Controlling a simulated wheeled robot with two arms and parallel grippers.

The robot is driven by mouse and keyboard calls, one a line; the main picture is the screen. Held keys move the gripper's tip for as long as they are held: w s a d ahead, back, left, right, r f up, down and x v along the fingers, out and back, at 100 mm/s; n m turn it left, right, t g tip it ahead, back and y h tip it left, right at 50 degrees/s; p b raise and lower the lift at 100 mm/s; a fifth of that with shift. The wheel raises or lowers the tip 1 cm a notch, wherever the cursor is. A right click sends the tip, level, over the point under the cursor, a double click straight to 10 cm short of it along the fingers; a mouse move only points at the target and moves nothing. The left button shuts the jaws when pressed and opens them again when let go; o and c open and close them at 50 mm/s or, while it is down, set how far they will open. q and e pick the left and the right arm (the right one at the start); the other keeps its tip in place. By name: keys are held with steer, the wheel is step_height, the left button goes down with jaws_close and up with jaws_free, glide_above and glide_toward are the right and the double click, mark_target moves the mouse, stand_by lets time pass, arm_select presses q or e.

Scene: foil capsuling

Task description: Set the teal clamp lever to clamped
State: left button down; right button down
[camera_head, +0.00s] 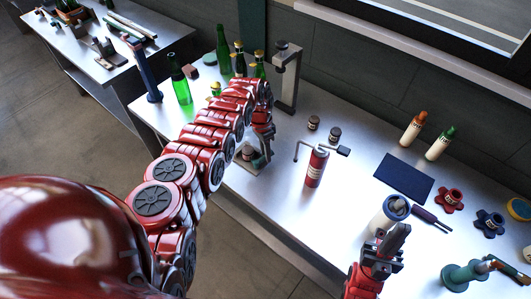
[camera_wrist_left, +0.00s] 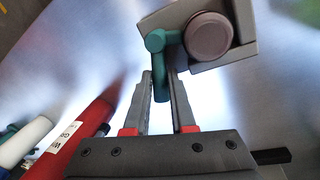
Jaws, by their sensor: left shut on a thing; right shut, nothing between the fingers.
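The teal clamp lever (camera_wrist_left: 162,88) shows in the left wrist view, hanging from a round teal pivot beside a brown round knob (camera_wrist_left: 208,36) on a grey block (camera_wrist_left: 243,30). My left gripper (camera_wrist_left: 160,80) is shut on the lever, one finger on each side of it. My right gripper (camera_head: 397,233) is shut and empty, over the right part of the table, close to a white cylinder with a blue top (camera_head: 388,212).
A red canister (camera_head: 316,168) with a bent rod stands right of the left gripper. Green bottles (camera_head: 180,84) stand behind the left arm. A blue mat (camera_head: 404,177), knobs (camera_head: 448,199) and a teal tool (camera_head: 464,276) lie to the right. The front middle of the table is clear.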

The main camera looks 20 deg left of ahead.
arm_select(q)
steer(key=c, duration=1)
jaws_free()
steer(key=shift+r, duration=0.1)
steer(key=a+r+b, duration=0.1)
steer(key=r, duration=0.4)
steer(key=w+r+b, duration=0.1)
steer(key=r+b, duration=0.1)
steer(key=r, duration=0.4)
steer(key=w+a+r+b, duration=0.1)
steer(key=r+b, duration=0.1)
steer(key=r, duration=0.4)
steer(key=shift+a, duration=0.3)
